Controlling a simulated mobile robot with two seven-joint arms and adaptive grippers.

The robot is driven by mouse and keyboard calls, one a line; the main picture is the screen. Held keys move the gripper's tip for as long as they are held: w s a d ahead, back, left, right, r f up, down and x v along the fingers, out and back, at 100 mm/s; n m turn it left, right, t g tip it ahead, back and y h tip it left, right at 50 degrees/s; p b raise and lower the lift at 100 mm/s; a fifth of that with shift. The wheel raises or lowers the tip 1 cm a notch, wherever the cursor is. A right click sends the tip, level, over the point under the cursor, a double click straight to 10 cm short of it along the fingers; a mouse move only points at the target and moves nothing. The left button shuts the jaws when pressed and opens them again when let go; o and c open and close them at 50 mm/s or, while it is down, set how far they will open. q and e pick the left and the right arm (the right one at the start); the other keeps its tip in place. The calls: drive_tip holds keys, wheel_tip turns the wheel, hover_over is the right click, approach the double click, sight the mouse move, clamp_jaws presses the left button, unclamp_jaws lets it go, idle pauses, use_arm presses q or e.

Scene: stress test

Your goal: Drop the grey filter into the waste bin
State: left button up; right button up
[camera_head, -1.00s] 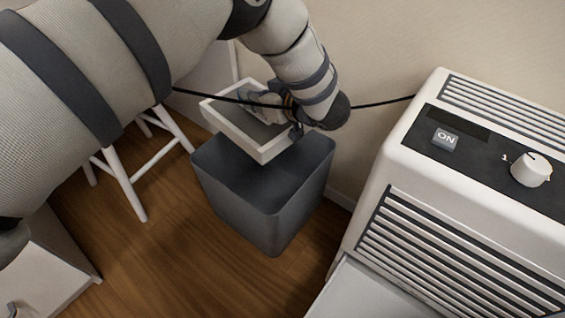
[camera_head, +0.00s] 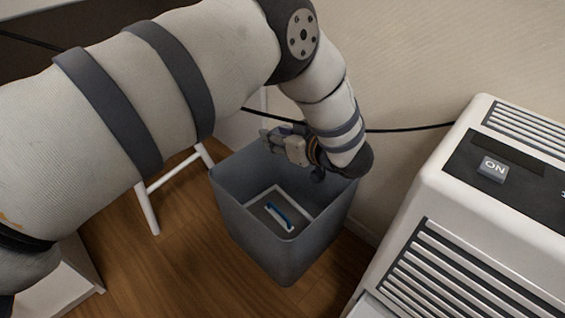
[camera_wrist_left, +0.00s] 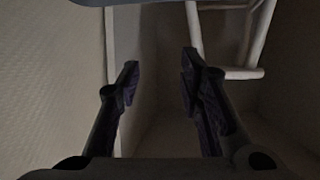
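The grey filter (camera_head: 281,212), with a white frame and a blue handle, lies inside the dark grey waste bin (camera_head: 275,262), low down in it. My left gripper (camera_head: 270,138) is over the back rim of the bin, above the filter and apart from it. In the left wrist view the two fingers of my left gripper (camera_wrist_left: 160,78) stand apart with nothing between them. My right gripper is not in view.
A white appliance (camera_head: 430,215) with an ON button (camera_head: 493,168) and slatted vents stands at the right. A white stool (camera_head: 150,205) stands left of the bin. A black cable (camera_head: 410,128) runs along the wall. Wooden floor (camera_head: 180,275) is clear in front of the bin.

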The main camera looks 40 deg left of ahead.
use_arm(q)
drive_tip(key=v, duration=0.7)
drive_tip(key=shift+d, duration=0.25)
drive_tip(key=shift+s+r, duration=0.1)
